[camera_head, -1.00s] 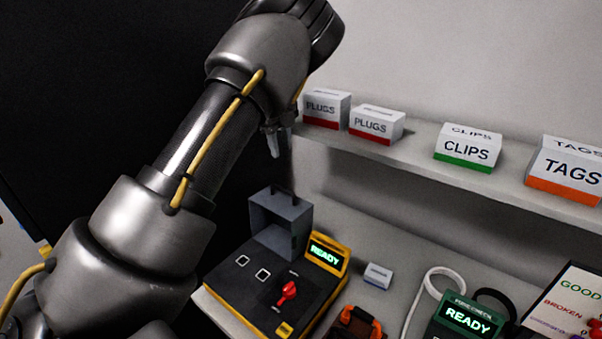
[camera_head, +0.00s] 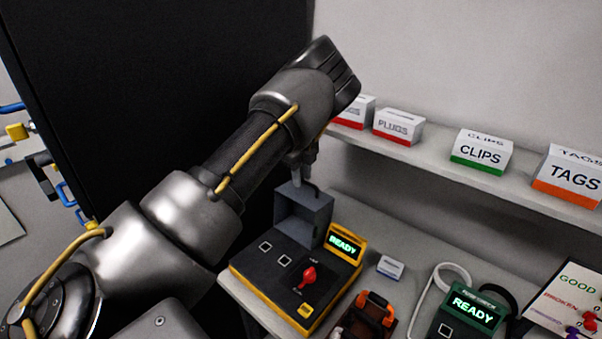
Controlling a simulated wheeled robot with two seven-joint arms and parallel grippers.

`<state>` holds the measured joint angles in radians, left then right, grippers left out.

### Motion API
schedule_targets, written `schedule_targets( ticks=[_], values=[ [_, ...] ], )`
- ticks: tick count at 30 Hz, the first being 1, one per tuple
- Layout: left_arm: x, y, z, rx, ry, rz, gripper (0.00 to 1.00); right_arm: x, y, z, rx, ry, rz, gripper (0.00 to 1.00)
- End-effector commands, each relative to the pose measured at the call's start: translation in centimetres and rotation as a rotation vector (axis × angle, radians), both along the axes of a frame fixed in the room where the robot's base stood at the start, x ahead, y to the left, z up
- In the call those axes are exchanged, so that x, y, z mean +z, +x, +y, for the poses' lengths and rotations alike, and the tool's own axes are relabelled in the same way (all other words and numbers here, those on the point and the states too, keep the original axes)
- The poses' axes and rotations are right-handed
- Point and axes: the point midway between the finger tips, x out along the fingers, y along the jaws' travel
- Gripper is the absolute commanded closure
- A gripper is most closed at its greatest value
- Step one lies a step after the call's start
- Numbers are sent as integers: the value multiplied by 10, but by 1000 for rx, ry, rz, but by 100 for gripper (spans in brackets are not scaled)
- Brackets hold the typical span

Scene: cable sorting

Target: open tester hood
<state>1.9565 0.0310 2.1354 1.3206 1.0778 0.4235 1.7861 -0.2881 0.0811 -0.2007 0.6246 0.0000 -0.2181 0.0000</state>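The tester (camera_head: 275,285) is a black and yellow box on the bench, with a lit "READY" screen and a red lever. Its grey hood (camera_head: 302,217) stands raised at the tester's back left, its hollow side showing, with a dark handle on its top edge. My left gripper (camera_head: 302,184) points down at the hood's top edge, close to the handle. Whether it touches the handle, and how far its small fingers are apart, I cannot tell. My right gripper is not in view.
A shelf (camera_head: 430,160) above the bench holds boxes of plugs, clips (camera_head: 482,150) and tags (camera_head: 568,178). To the tester's right are a small white box (camera_head: 390,267), an orange-handled item (camera_head: 375,304), a green "READY" device (camera_head: 468,310) and a sorting board (camera_head: 565,300).

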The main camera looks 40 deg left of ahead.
Motion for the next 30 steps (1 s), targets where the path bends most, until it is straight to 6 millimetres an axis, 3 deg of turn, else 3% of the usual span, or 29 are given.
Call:
schedule_targets(
  ticks=[3, 5, 13, 23, 30],
  values=[
    [0, 0, 0, -1, 0, 0, 68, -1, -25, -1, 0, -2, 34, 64],
    [0, 0, 0, -1, 0, 0, 68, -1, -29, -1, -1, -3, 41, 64],
    [0, -1, 1, 1, 1, -1, 100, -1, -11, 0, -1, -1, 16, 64],
    [0, -2, 1, 1, 2, -8, 100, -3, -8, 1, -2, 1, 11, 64],
    [3, -25, 1, 6, 5, -105, 100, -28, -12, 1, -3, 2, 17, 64]
  ],
)
